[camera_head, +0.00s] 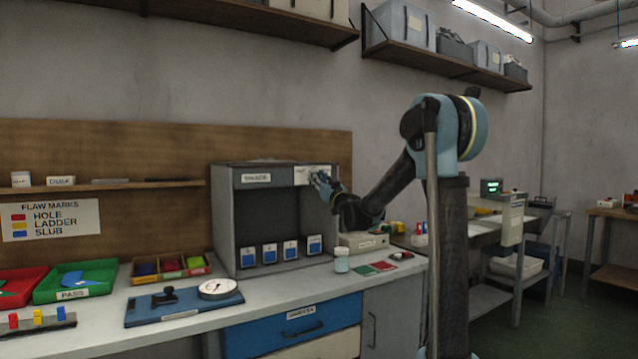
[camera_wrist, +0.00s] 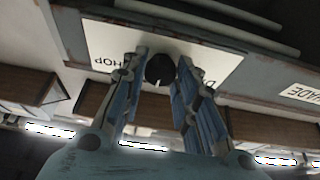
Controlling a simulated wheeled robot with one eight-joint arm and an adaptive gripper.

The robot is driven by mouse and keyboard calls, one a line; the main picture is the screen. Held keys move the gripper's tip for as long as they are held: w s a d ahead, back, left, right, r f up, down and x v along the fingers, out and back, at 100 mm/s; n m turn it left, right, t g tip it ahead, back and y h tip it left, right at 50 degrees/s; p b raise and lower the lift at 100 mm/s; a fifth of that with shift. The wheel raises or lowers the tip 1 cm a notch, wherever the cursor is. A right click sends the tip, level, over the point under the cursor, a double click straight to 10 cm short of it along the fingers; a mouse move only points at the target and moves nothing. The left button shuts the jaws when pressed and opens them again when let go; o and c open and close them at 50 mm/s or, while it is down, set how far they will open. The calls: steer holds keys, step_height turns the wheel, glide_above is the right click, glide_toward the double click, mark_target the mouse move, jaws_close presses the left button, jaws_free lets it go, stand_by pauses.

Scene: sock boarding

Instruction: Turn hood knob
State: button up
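The round black knob (camera_wrist: 160,70), with a pale pointer mark, is on a white label plate (camera_wrist: 100,45) on the hood's front in the wrist view. My gripper (camera_wrist: 162,57) has one blue finger on each side of the knob, close to it. I cannot tell whether the fingers touch it. In the head view, the grey hood (camera_head: 223,215) stands on the bench, and my gripper (camera_head: 318,178) is at the plate on its upper right front. There the gripper hides the knob.
Several blue-and-white cards (camera_head: 269,254) stand inside the hood. A white jar (camera_head: 341,261) stands on the bench below my arm. A blue board with a round dial (camera_head: 217,288) lies in front of the hood. A wall shelf with bins (camera_head: 440,62) is above right.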

steer(key=shift+d+n, duration=0.1)
steer(key=shift+n, duration=0.2)
steer(key=shift+c, duration=0.5)
steer(key=n+g+y, duration=0.1)
steer(key=n+g, duration=0.1)
steer(key=n, duration=0.2)
steer(key=n+g+y, duration=0.1)
steer(key=n, duration=0.3)
steer(key=n+g+y, duration=0.1)
steer(key=n+g, duration=0.1)
steer(key=n, duration=0.3)
steer(key=shift+w+d+g+y, duration=0.2)
steer(key=shift+g+y, duration=0.1)
steer(key=shift+n, duration=0.3)
steer(key=o, duration=1)
steer(key=shift+r, duration=0.1)
steer(key=shift+s, duration=0.1)
steer(key=v, duration=1.1)
steer(key=shift+d+f, duration=0.25)
steer(key=shift+d, duration=0.15)
